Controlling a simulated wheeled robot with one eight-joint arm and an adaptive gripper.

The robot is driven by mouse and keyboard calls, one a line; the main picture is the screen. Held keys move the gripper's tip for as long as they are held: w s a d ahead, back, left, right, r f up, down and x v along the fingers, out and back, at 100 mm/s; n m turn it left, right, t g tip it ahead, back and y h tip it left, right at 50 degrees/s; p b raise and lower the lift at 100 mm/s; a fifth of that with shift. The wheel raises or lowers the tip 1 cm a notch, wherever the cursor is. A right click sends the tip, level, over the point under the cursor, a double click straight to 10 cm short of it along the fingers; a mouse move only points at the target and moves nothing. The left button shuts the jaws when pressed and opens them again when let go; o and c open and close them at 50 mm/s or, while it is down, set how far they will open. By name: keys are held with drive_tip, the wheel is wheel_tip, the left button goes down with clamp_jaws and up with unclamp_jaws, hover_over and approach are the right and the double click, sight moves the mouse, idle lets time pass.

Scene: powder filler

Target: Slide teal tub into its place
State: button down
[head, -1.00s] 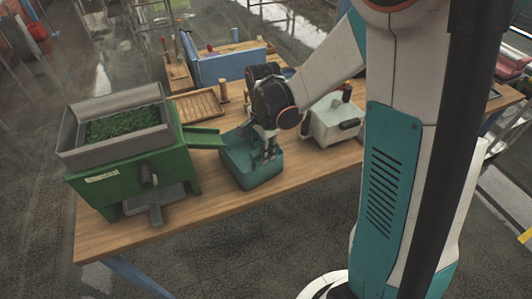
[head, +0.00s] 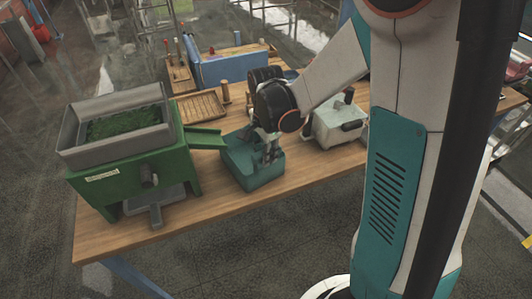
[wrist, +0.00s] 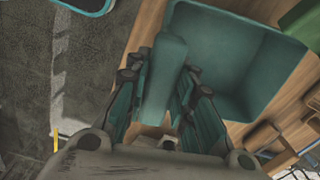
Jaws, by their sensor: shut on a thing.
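The teal tub (head: 256,183) sits on the wooden table, just right of the green filler machine (head: 135,165). It is open-topped, and its left rim lies close to the end of the machine's green chute (head: 207,138). My gripper (head: 271,154) is at the tub's right part, pointing down. In the wrist view my gripper (wrist: 160,100) is shut on a teal bar-like part at the tub's edge, which looks like a handle. The tub's hollow inside (wrist: 228,55) shows beside it and looks empty. The fingers hide part of the tub in the head view.
A pale box with a dark handle (head: 338,124) stands to the right of the tub. A slatted wooden tray (head: 201,105) and a blue box (head: 232,68) lie behind. The table front (head: 215,208) is clear.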

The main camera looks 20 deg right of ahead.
drive_tip(key=c, duration=1.3)
unclamp_jaws()
drive_tip(key=shift+f, duration=0.2)
drive_tip(key=shift+r, duration=0.1)
wheel_tip(320, 180, up, 12)
drive_tip(key=s+f+n+t+b, duration=0.1)
drive_tip(key=s+n+t+b, duration=0.1)
drive_tip(key=s+n, duration=0.3)
drive_tip(key=s+a+f+n+t+b, duration=0.1)
drive_tip(key=s+n+t+b, duration=0.1)
drive_tip(key=s+n, duration=0.3)
drive_tip(key=s+a+f+n+t+b, duration=0.1)
drive_tip(key=s+n+t+b, duration=0.2)
drive_tip(key=s+n+b, duration=0.1)
drive_tip(key=shift+s+f+n+b, duration=0.3)
drive_tip(key=shift+s+f+n, duration=0.15)
drive_tip(key=shift+n, duration=0.45)
